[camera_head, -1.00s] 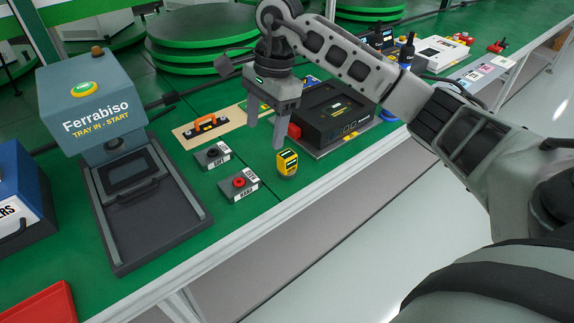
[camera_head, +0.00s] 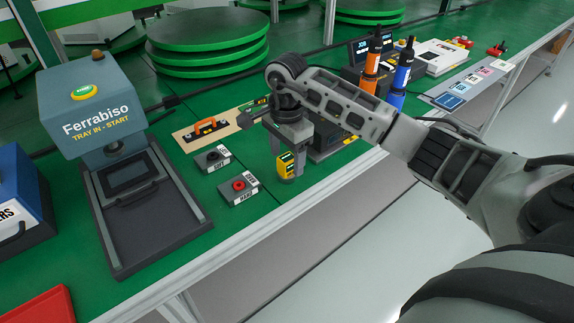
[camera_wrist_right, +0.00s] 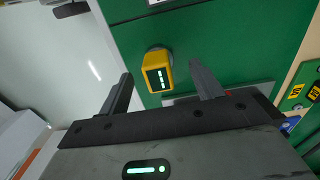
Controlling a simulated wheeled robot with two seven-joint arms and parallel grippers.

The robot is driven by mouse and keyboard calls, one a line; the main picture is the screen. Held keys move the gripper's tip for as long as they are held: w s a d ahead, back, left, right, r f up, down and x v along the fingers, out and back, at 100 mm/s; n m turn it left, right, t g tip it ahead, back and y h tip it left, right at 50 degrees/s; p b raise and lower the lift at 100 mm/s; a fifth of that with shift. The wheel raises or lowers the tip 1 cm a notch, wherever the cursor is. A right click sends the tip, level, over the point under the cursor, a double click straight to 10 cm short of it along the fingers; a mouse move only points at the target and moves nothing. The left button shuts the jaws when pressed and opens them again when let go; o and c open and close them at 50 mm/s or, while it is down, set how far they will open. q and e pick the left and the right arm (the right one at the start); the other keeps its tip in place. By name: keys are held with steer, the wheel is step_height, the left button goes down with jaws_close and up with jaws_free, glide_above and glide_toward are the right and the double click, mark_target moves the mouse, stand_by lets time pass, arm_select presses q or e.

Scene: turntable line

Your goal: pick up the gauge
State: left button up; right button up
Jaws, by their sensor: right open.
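The gauge (camera_head: 287,165) is a small yellow block with a dark display, standing on the green bench near its front edge. It also shows in the right wrist view (camera_wrist_right: 157,74), yellow with a lit dark screen. My right gripper (camera_head: 289,158) is open and just above and around the gauge in the head view. In the right wrist view its two fingers (camera_wrist_right: 162,86) are spread, with the gauge between and slightly beyond their tips. I cannot tell whether a finger touches it. My left gripper is not in view.
Two small button boxes, one with a black knob (camera_head: 212,158) and one with a red knob (camera_head: 240,187), sit left of the gauge. A black device (camera_head: 328,140) stands close behind my right gripper. The Ferrabiso tray station (camera_head: 150,230) is further left.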

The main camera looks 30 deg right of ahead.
mark_target(287, 157)
step_height(287, 157, down, 4)
steer(key=shift+s+r, duration=0.1)
steer(key=shift+r, duration=0.05)
steer(key=c, duration=1.2)
steer(key=shift+r, duration=0.15)
